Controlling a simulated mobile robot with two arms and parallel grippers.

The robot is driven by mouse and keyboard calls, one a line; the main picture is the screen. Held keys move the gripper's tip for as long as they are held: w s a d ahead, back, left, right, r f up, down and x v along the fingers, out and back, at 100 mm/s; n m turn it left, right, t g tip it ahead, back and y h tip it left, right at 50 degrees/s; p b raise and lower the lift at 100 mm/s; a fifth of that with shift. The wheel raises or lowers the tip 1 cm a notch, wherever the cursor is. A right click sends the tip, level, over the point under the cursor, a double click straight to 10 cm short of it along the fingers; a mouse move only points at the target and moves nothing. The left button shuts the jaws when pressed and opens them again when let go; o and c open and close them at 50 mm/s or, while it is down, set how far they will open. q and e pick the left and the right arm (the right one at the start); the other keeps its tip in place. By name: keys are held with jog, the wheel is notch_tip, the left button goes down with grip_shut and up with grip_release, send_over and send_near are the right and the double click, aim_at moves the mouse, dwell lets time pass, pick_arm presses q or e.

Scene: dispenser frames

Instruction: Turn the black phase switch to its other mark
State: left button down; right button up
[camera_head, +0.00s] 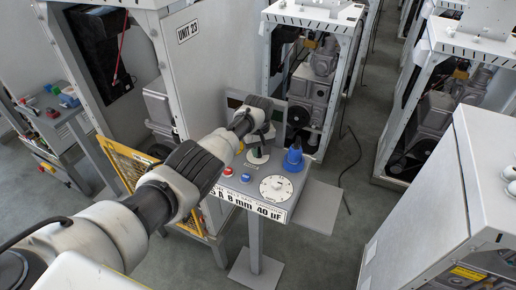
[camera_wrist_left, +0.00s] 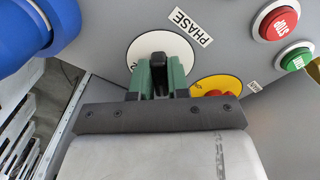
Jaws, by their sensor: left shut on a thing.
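The black phase switch (camera_wrist_left: 158,68) sits on a white round plate (camera_wrist_left: 137,47) beside the "PHASE" label (camera_wrist_left: 190,26). A mark shows on the plate's left side, partly cut off by the gripper. My left gripper (camera_wrist_left: 160,78) has its green fingers on both sides of the switch, shut on it. In the head view my left gripper (camera_head: 258,152) reaches down to the far part of the pedestal panel (camera_head: 249,189); the switch is hidden there. My right gripper is not in view.
In the left wrist view, a yellow plate with a red button (camera_wrist_left: 214,93), a red stop button (camera_wrist_left: 277,20), a green button (camera_wrist_left: 295,58) and a blue connector (camera_wrist_left: 35,35) surround the switch. A white dial (camera_head: 276,188) is on the panel. Open cabinets stand behind and right.

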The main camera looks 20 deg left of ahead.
pick_arm(q)
jog(key=shift+w+r+n, duration=0.15)
jog(key=shift+n, duration=0.15)
dwell(0.4)
jog(key=c, duration=1.1)
grip_release()
jog(key=shift+r, duration=0.3)
notch_tip(320, 180, up, 10)
